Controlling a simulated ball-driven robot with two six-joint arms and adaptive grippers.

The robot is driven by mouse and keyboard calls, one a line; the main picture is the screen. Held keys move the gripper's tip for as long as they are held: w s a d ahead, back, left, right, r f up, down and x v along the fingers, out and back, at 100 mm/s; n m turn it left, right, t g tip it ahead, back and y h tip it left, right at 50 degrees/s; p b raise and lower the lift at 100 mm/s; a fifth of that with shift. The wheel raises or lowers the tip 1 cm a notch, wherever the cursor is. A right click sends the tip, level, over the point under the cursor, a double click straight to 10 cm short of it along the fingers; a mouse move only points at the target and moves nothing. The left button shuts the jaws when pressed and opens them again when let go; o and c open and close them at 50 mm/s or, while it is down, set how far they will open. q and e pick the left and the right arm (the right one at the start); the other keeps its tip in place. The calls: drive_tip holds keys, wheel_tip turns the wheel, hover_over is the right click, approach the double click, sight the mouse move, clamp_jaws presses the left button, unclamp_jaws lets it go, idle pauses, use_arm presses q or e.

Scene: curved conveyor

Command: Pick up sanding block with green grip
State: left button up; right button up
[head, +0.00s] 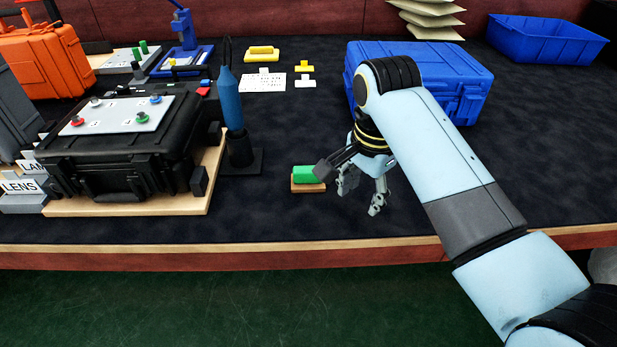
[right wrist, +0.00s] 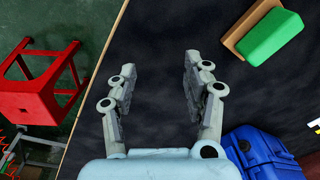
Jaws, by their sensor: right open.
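The sanding block with green grip (head: 307,175) lies on the dark table top near the front edge. It has a green top on a tan base and also shows at the upper right of the right wrist view (right wrist: 270,38). My right gripper (head: 362,200) is just right of the block in the head view, apart from it. In the right wrist view its two fingers (right wrist: 158,80) are spread with only bare table between them. My left gripper is not in view.
A blue case (head: 455,75) stands behind my right arm. A blue soldering-iron-like tool (head: 230,105) stands upright left of the block. A black case (head: 110,165) sits on a wooden board further left. The table between block and front edge (head: 300,245) is clear.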

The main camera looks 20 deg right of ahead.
sight(308, 169)
drive_tip(key=w+a+r+m, duration=0.1)
drive_tip(key=w+r+m, duration=0.1)
drive_tip(key=w, duration=0.1)
drive_tip(key=w+a+r+m, duration=0.2)
drive_tip(key=w+r, duration=0.1)
drive_tip(key=w+a+r+m+g, duration=0.1)
drive_tip(key=w+a+r+m, duration=0.1)
drive_tip(key=w+r, duration=0.1)
drive_tip(key=shift+w+a+m, duration=0.25)
drive_tip(key=shift+w+m, duration=0.05)
drive_tip(key=shift+w, duration=0.15)
drive_tip(key=shift+w+a+r, duration=0.1)
drive_tip(key=shift+w+a, duration=0.05)
drive_tip(key=shift+w, duration=0.05)
drive_tip(key=shift+m, duration=0.3)
wheel_tip(308, 169, down, 5)
drive_tip(key=shift+r+b, duration=0.1)
drive_tip(key=shift+b, duration=0.45)
drive_tip(key=f, duration=0.3)
drive_tip(key=a+f+b, duration=0.1)
drive_tip(key=f, duration=0.1)
drive_tip(key=shift+f, duration=0.25)
clamp_jaws()
